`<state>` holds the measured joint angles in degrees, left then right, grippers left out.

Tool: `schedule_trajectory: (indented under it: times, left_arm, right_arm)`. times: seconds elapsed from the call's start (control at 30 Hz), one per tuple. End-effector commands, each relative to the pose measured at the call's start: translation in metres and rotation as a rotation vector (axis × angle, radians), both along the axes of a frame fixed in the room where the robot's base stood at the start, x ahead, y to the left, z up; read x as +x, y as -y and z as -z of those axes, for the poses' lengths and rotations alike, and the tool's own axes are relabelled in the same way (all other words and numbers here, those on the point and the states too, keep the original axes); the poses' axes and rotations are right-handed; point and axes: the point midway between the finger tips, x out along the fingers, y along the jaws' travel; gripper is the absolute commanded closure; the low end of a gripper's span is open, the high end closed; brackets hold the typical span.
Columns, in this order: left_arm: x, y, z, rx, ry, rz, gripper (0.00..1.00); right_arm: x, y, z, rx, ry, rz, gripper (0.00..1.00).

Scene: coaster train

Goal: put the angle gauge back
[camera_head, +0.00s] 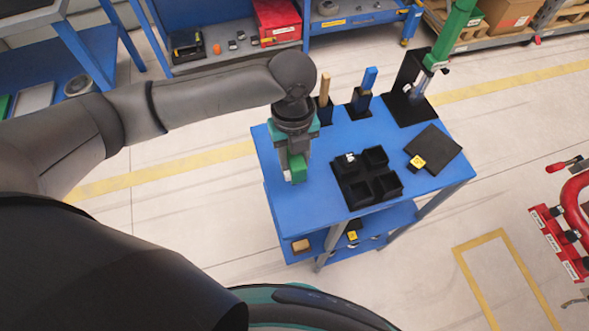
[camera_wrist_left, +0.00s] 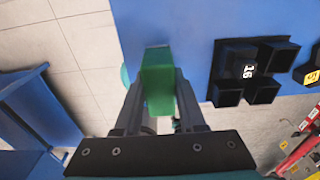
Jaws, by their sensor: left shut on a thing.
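My left gripper (camera_head: 297,178) is shut on a green block-like piece (camera_head: 298,168), over the left part of the blue table top (camera_head: 328,200). In the left wrist view the green piece (camera_wrist_left: 158,72) stands between the two fingers of the gripper (camera_wrist_left: 160,98), near the table's edge. I take it to be the angle gauge, but its full shape is hidden. I cannot tell whether it touches the table. Black stands with a wooden handle (camera_head: 325,88) and a blue handle (camera_head: 369,78) are behind the gripper. My right gripper is not in view.
A black four-compartment tray (camera_head: 360,200) holds a dark block marked 16 (camera_wrist_left: 248,71). A tall green tool (camera_head: 450,35) stands at the back right. The table's front strip is clear.

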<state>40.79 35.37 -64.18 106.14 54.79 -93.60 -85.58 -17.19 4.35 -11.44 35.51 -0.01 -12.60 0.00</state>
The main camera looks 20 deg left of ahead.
Motion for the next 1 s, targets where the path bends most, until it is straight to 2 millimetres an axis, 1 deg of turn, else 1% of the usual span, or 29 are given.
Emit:
schedule_trajectory:
  times: [0.17,0.3,0.37,0.63,0.77,0.8,1.0]
  left_arm:
    - [0.0,0.0,0.014,0.0,0.0,-0.001,1.0]
    - [0.0,0.0,0.037,0.001,-0.001,-0.001,1.0]
    - [0.0,0.0,0.043,0.0,0.0,-0.001,1.0]
    - [0.001,0.0,0.044,-0.001,0.003,0.0,1.0]
    - [0.0,0.0,0.048,0.0,0.001,0.0,1.0]
    - [0.0,0.0,0.048,0.0,0.001,0.001,0.56]
    - [0.0,0.0,0.047,0.0,0.001,0.0,0.33]
  right_arm:
    - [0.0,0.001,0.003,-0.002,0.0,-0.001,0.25]
    - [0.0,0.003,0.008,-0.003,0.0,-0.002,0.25]
    - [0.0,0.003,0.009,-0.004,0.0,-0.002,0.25]
    - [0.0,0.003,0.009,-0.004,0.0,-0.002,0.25]
    - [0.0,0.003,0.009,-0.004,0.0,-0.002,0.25]
    - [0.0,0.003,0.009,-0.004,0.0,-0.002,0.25]
    - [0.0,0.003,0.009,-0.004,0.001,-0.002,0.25]
